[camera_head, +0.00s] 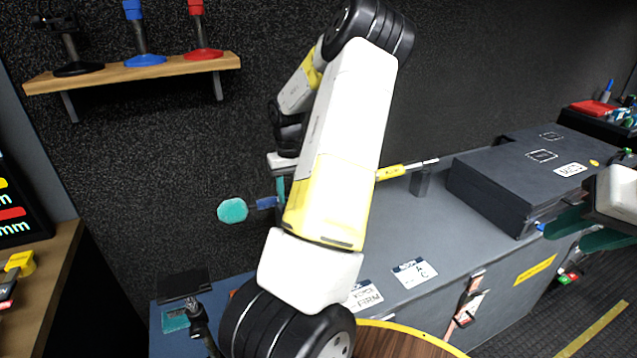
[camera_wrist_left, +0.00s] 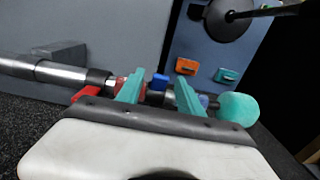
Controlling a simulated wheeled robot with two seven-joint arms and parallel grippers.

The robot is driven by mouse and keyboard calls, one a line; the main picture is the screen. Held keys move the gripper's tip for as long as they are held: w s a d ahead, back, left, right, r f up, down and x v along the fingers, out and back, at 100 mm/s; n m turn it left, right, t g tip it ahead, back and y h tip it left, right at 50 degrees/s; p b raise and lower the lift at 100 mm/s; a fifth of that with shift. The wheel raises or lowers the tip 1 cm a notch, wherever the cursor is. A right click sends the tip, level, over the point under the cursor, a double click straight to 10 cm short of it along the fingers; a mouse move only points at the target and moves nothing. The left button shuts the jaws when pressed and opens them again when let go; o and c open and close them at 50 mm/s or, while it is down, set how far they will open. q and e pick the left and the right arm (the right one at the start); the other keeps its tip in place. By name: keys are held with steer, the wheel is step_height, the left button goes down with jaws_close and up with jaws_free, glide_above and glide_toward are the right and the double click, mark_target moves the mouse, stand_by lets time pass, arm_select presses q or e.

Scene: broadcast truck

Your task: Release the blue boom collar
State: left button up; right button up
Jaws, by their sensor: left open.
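The boom pole lies across the left wrist view, with a metal tube (camera_wrist_left: 55,73) at left and a teal round head (camera_wrist_left: 238,108) at right. The head also shows in the head view (camera_head: 232,210). My left gripper (camera_wrist_left: 160,92) is open, its teal fingers on the two sides of a small bright blue part (camera_wrist_left: 159,82), seemingly the blue boom collar. Contact cannot be told. Red parts (camera_wrist_left: 86,94) sit left of the fingers. In the head view a blue section (camera_head: 266,203) shows beside the head; my left arm hides much of the pole. My right gripper (camera_head: 582,228) is open at the right.
A dark case (camera_head: 520,190) stands on the grey counter (camera_head: 400,225), which carries labels (camera_head: 414,272). A wooden shelf (camera_head: 130,75) with several coloured stands is on the wall. A round brown table edge (camera_head: 400,338) is at the bottom.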

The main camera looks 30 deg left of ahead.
arm_select(q)
jaws_close()
steer(key=shift+d, duration=0.1)
steer(key=shift+s+d+f+t+y, duration=0.25)
steer(key=shift+f+t+y, duration=0.15)
steer(key=shift+t+y, duration=0.4)
jaws_free()
